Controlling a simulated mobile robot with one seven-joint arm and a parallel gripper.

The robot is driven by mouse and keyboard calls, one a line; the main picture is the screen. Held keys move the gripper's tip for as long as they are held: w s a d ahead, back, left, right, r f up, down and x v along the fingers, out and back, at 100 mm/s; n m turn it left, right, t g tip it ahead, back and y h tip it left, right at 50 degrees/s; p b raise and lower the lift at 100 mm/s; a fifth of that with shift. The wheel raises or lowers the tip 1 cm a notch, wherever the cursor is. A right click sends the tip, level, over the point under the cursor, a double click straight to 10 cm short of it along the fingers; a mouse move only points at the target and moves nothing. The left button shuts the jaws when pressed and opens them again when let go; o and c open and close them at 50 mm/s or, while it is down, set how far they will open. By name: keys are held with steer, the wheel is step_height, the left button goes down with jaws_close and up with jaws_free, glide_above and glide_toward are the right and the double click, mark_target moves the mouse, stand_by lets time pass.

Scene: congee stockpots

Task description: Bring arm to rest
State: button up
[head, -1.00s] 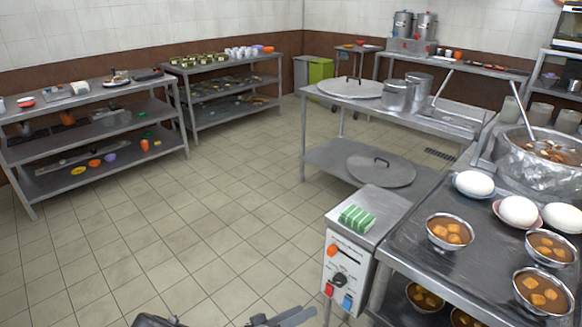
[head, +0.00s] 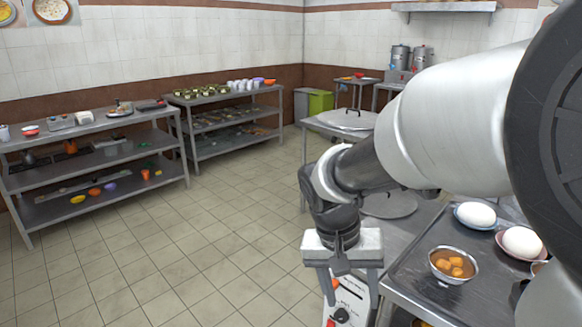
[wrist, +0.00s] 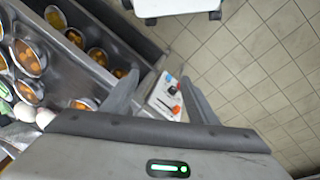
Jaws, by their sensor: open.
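My gripper (head: 350,288) hangs fingers down in the head view, in front of the control box. It is open and nothing shows between its fingers. In the wrist view its two fingers (wrist: 160,92) stand apart, with the control box (wrist: 166,97) seen beyond the gap. My arm reaches in from the right of the head view and bends down at the wrist. It hides much of the right side of that view.
The steel counter (head: 405,262) on the right holds white eggs (head: 475,214) and bowls of brown food (head: 453,265). The white control box (head: 345,304) with knobs is close to my gripper. Shelves (head: 95,125) line the far left. The tiled floor at left is clear.

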steer(key=s+d+r+n+t+y, duration=0.3)
steer(key=s+r+t, duration=0.2)
steer(key=s+r, duration=0.5)
step_height(320, 180, up, 20)
steer(key=p, duration=2)
steer(key=shift+a+r, duration=0.1)
steer(key=shift+a, duration=0.05)
